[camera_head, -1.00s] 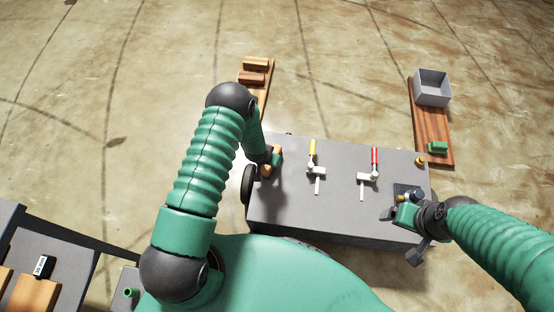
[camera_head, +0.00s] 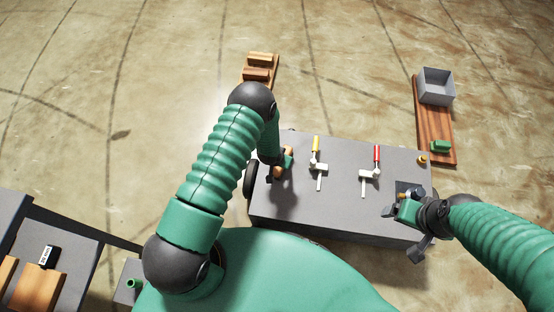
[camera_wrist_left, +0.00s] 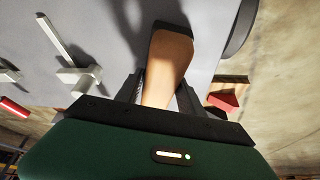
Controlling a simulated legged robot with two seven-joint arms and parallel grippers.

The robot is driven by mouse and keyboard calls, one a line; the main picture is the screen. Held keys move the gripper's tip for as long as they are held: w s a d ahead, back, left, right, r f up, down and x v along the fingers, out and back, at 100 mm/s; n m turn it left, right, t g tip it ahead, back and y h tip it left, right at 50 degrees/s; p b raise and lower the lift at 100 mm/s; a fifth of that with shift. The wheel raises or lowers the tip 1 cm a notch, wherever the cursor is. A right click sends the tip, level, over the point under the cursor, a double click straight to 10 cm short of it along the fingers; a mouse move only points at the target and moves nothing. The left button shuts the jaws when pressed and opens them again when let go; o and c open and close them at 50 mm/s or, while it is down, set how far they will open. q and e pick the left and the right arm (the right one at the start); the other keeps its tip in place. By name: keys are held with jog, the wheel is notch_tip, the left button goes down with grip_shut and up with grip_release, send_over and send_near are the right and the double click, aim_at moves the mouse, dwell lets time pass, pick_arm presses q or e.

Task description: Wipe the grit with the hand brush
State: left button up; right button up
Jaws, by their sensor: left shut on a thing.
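The hand brush (camera_head: 278,170) has a wooden body and is in my left gripper (camera_head: 284,158), over the left end of the grey table (camera_head: 330,215). In the left wrist view the brush (camera_wrist_left: 168,62) sits between the fingers of the left gripper (camera_wrist_left: 160,95), its dark end pointing away over the grey top. Whether the bristles touch the top is unclear. I cannot make out the grit; shadow and the arm cover part of that area. My right gripper (camera_head: 398,207) is at the table's right end, beside a dark square plate with a brass piece; its jaw opening is unclear.
A yellow-handled valve (camera_head: 316,150) and a red-handled valve (camera_head: 376,158) stand on the table right of the brush. A wooden board (camera_head: 430,118) with a grey box (camera_head: 436,86) lies beyond the right end. Another plank (camera_head: 262,62) lies behind left.

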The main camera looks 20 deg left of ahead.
pick_arm(q)
jog(key=shift+w+d+r, duration=0.1)
jog(key=shift+w+d, duration=0.15)
jog(key=shift+d, duration=0.85)
jog(key=shift+w+d+f, duration=0.1)
jog(key=shift+w+d, duration=0.2)
jog(key=shift+d, duration=0.85)
jog(key=shift+w+d+r, duration=0.1)
jog(key=shift+w+d, duration=0.15)
jog(key=shift+d, duration=0.85)
jog(key=shift+s+d, duration=0.2)
jog(key=shift+s, duration=0.7)
jog(key=shift+s+a+p, duration=0.25)
jog(key=shift+a+p, duration=0.05)
jog(key=shift+a, duration=0.6)
jog(key=shift+s+a+p, duration=0.25)
jog(key=shift+a+p, duration=0.05)
jog(key=shift+a, duration=0.55)
jog(key=shift+s+a+p, duration=0.2)
jog(key=shift+a, duration=0.6)
jog(key=shift+s+a+p, duration=0.15)
jog(key=shift+a+p, duration=0.05)
jog(key=shift+a, duration=0.55)
jog(key=shift+s+a+f, duration=0.1)
jog(key=shift+s+a, duration=0.2)
jog(key=shift+a, duration=0.65)
jog(key=shift+s+a+f, duration=0.1)
jog(key=shift+s+a, duration=0.15)
jog(key=shift+a, duration=0.7)
